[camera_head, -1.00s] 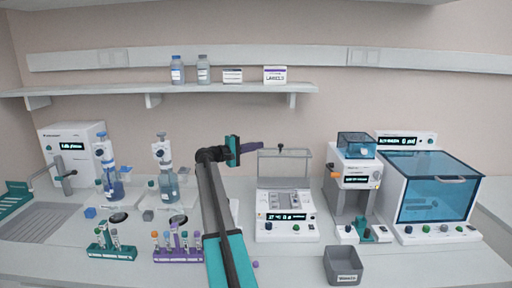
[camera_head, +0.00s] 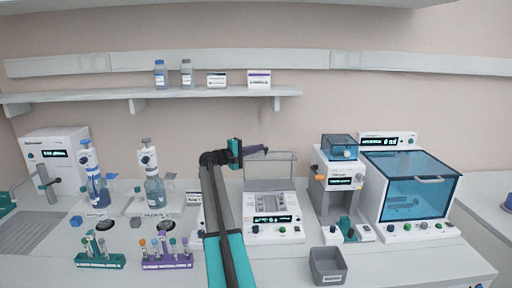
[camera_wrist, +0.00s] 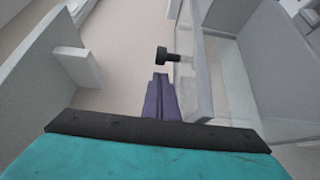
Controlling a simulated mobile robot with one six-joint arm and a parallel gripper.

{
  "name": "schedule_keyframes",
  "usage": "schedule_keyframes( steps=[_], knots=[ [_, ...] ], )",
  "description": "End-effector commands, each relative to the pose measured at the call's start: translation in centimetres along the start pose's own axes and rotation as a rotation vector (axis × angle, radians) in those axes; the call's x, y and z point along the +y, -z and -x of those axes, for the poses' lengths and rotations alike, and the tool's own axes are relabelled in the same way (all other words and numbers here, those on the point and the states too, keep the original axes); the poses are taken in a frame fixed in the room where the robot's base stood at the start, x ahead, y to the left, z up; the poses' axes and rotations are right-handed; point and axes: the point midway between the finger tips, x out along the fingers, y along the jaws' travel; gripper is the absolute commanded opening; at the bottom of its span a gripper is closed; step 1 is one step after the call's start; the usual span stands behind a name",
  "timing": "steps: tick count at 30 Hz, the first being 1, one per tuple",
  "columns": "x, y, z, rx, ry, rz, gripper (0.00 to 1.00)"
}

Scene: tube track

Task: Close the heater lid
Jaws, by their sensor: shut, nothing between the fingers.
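The heater (camera_head: 274,231) is a white block unit with a lit display, in the middle of the bench. Its clear lid (camera_head: 279,171) stands upright, open, at the back of the unit; it also shows edge-on in the wrist view (camera_wrist: 193,75). The lid's black knob (camera_wrist: 166,55) sticks out from the lid's top area. My gripper (camera_head: 265,149) is at the lid's upper left edge. In the wrist view its purple fingers (camera_wrist: 161,78) are shut and empty, just short of the knob, with a small visible gap. In the head view the knob is not clearly visible.
A dispensing machine (camera_head: 337,185) and a blue-windowed cabinet (camera_head: 408,190) stand right of the heater. A grey bin (camera_head: 327,266) is at the front. Tube racks (camera_head: 167,261) and bottles are left of my arm. A shelf (camera_head: 150,95) runs above.

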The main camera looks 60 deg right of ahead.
Motion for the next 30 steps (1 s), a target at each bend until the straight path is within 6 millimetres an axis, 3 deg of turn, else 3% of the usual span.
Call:
schedule_keyframes(
  steps=[7, 30],
  knots=[
    [0.1, -1.3, 0.4, -0.001, 0.0, 0.0, 0.0],
    [0.0, -2.1, 0.2, -0.007, 0.0, 0.0, 0.0]
  ],
)
